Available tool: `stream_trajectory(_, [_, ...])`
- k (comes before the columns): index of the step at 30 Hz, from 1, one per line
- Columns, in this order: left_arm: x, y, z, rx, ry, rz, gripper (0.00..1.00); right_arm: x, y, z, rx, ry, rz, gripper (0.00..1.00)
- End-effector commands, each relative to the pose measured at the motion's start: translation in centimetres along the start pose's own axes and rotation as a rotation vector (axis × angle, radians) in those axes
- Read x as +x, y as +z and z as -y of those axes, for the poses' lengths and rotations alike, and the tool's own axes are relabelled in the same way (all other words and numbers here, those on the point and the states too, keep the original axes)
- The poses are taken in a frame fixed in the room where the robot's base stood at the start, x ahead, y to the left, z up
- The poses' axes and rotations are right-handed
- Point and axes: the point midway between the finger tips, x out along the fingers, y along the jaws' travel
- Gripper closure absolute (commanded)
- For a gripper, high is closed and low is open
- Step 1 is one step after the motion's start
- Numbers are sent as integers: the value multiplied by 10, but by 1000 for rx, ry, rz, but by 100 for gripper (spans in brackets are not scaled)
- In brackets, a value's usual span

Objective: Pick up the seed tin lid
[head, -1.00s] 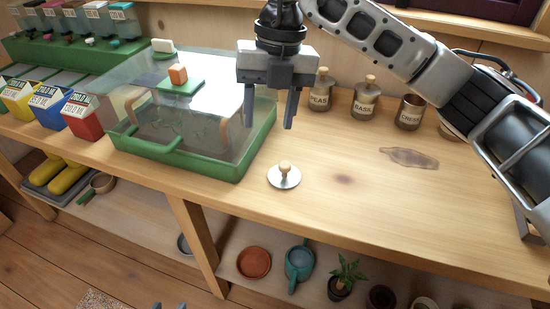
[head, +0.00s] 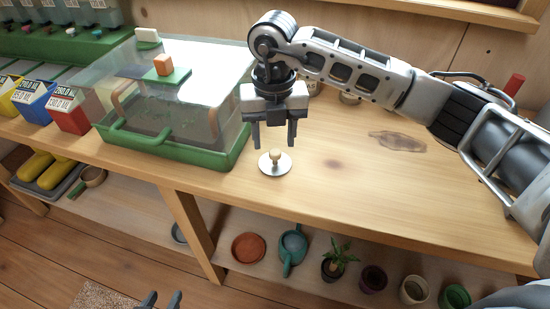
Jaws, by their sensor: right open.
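The seed tin lid (head: 275,168), a round silvery disc with a pale wooden knob, lies flat on the wooden bench, right of the green-framed propagator. My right gripper (head: 274,147) points down over it, open. Its two dark fingertips stand either side of the knob in the picture, just above it; the exact height gap is hard to tell. Nothing is between the fingers. My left gripper (head: 160,301) only shows its fingertips at the bottom edge, apart and empty, far below the bench top. The labelled tins at the back are mostly hidden by my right arm.
The clear-lidded propagator (head: 185,150) stands close left of the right gripper. Seed boxes, including a red one (head: 72,112), stand further left. The bench right of the lid is clear apart from a dark stain (head: 397,141). Pots and a teal watering can (head: 292,250) sit on the shelf below.

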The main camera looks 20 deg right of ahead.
Motion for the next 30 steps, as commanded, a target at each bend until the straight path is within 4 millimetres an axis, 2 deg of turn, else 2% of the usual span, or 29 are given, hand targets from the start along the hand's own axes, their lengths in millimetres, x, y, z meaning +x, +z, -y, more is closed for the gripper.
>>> stream_trajectory(6, [-3, -4, 1, 11, -4, 4, 64, 31, -2, 2, 1, -1, -3, 51])
stream_trajectory(15, [-2, -4, 2, 17, -5, 4, 64, 38, -2, 2, -1, 0, 0, 51])
stream_trajectory(16, [-2, -4, 2, 17, -5, 4, 64, 38, -2, 2, 0, 0, 0, 54])
stream_trajectory(21, [-2, -4, 2, 17, -5, 4, 64, 38, -2, 2, 0, 1, 0, 99])
stream_trajectory(30, [-2, -3, 2, 17, -5, 4, 64, 37, -2, 2, 0, 1, 0, 99])
